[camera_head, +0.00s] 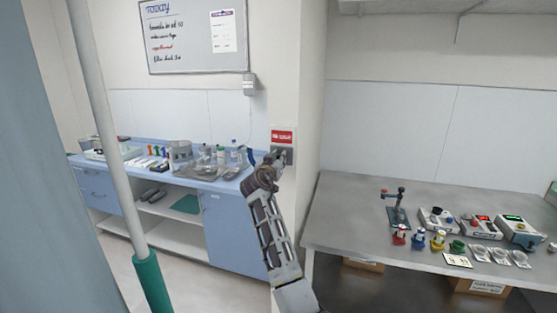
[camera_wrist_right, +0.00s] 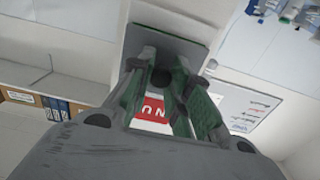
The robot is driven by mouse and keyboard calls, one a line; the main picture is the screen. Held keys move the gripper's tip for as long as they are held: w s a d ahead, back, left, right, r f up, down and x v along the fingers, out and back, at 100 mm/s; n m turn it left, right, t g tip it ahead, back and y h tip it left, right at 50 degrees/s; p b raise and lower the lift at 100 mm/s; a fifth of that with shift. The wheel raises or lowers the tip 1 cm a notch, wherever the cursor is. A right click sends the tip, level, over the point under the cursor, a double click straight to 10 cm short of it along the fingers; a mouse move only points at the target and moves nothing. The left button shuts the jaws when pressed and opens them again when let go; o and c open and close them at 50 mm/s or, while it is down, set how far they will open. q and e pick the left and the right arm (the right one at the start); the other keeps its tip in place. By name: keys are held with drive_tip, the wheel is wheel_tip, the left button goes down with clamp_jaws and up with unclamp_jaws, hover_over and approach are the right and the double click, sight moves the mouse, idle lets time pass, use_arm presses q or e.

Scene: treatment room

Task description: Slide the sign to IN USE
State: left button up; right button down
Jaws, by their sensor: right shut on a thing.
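The wall sign has a red panel (camera_head: 282,136) with small white lettering on the pillar, above a grey plate (camera_head: 287,156). In the right wrist view the red panel (camera_wrist_right: 153,108) shows between my fingers with part of its white letters, and the grey plate (camera_wrist_right: 180,42) lies beyond the fingertips. My right gripper (camera_head: 274,159) is at the plate, just below the red panel. It is shut on a dark round knob (camera_wrist_right: 162,77), which its fingers partly hide. My left gripper is not in view.
A blue-topped counter (camera_head: 215,185) with bottles and trays stands to the left of the pillar. A grey bench (camera_head: 350,215) with devices stands to the right. A pale pole (camera_head: 105,100) and a blue-grey curtain (camera_head: 35,180) stand at the left.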

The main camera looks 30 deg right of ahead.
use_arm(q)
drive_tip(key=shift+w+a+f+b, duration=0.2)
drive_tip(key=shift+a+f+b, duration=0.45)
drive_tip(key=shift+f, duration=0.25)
use_arm(e)
wheel_tip(320, 180, down, 2)
drive_tip(key=shift+f, duration=0.1)
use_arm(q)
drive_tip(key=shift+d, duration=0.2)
use_arm(e)
drive_tip(key=c, duration=1.3)
unclamp_jaws()
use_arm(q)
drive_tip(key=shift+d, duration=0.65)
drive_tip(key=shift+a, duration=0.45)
use_arm(e)
drive_tip(key=shift+v, duration=6.05)
